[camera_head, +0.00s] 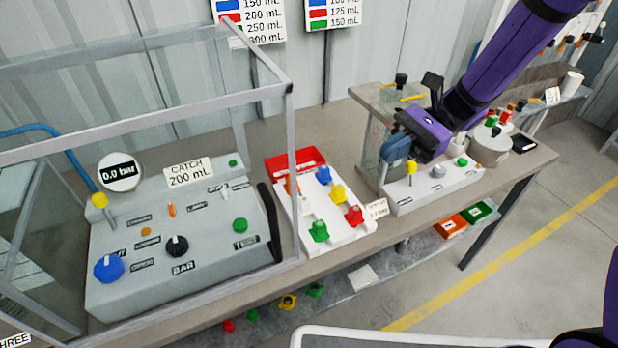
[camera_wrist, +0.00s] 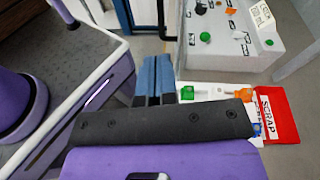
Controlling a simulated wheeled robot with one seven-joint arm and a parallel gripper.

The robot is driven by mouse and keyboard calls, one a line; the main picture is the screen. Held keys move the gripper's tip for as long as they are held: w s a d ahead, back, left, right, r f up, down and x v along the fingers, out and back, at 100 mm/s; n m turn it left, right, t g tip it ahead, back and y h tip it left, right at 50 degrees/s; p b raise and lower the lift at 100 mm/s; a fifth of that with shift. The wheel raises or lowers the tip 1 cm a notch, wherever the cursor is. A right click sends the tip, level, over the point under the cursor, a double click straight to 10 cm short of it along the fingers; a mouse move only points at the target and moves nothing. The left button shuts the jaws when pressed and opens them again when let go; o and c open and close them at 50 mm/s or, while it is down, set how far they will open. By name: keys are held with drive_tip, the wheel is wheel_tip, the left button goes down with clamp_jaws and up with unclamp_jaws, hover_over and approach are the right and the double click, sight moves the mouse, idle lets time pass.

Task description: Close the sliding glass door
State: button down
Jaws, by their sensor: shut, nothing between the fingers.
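A metal-framed glass enclosure (camera_head: 291,150) stands at the left of the bench around a grey control panel (camera_head: 205,225). A dark upright handle (camera_head: 269,222) shows near the enclosure's right end, and a dark upright bar also shows in the wrist view (camera_wrist: 163,20). The clear glass is hard to make out, so I cannot tell how far the sliding door stands open. My gripper (camera_head: 391,154) is shut and empty, right of the enclosure and apart from it, above the right part of the bench. Its blue fingers also show in the wrist view (camera_wrist: 154,76).
A white tray (camera_head: 345,236) with coloured knobs and a red scrap bin (camera_head: 294,160) lie between the enclosure and my gripper. A white control box (camera_head: 433,189) sits just below my gripper. A lower shelf (camera_head: 345,292) holds several coloured parts.

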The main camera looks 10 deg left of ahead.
wheel_tip(320, 180, down, 4)
drive_tip(key=w+a+m+y, duration=0.2)
drive_tip(key=a, duration=0.1)
drive_tip(key=x, duration=1.3)
drive_tip(key=shift+r, duration=0.4)
drive_tip(key=shift+s+a, duration=0.1)
drive_tip(key=shift+a, duration=0.1)
